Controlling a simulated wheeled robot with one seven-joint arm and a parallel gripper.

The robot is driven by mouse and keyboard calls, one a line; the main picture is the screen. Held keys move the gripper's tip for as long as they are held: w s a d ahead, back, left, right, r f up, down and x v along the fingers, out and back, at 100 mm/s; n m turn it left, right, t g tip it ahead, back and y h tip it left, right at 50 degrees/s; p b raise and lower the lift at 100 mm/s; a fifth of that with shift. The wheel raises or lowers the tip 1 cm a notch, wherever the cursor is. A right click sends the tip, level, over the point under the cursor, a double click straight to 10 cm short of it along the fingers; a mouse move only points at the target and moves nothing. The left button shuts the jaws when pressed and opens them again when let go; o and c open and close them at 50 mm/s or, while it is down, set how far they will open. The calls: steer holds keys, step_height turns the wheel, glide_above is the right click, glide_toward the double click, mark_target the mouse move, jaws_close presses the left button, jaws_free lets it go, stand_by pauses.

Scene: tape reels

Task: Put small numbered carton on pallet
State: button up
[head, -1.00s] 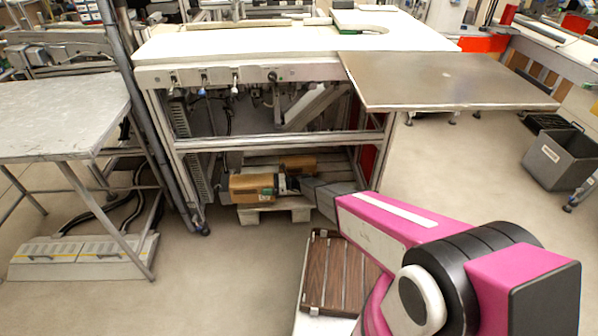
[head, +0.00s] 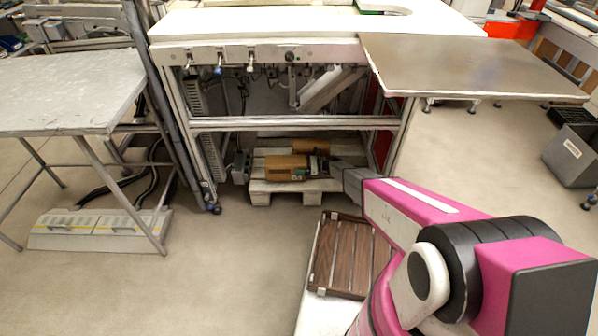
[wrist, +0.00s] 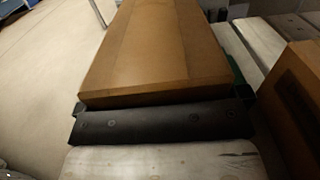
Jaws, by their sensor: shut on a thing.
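A small brown carton (head: 285,168) is at the left front part of the pale slatted pallet (head: 260,187), low under the workbench. My gripper (head: 318,168) is shut on this carton, coming from its right side in the head view. In the wrist view the carton (wrist: 155,50) sits between the green-edged fingers of my gripper (wrist: 162,105), with pallet slats (wrist: 165,163) near it. I cannot tell whether its underside touches the slats. Any number on it is not readable. A second brown carton (head: 310,146) lies on the pallet behind it and shows at the right of the wrist view (wrist: 300,95).
The workbench (head: 270,55) with its crossbar (head: 290,123) stands over the pallet, with legs on both sides. A grey table (head: 60,95) is at left and a brown tabletop (head: 470,65) at right. A brown slatted tray (head: 345,255) lies nearer me.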

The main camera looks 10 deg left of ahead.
steer(key=shift+f, duration=1.75)
steer(key=shift+f, duration=0.15)
steer(key=o, duration=0.9)
steer(key=v, duration=1.2)
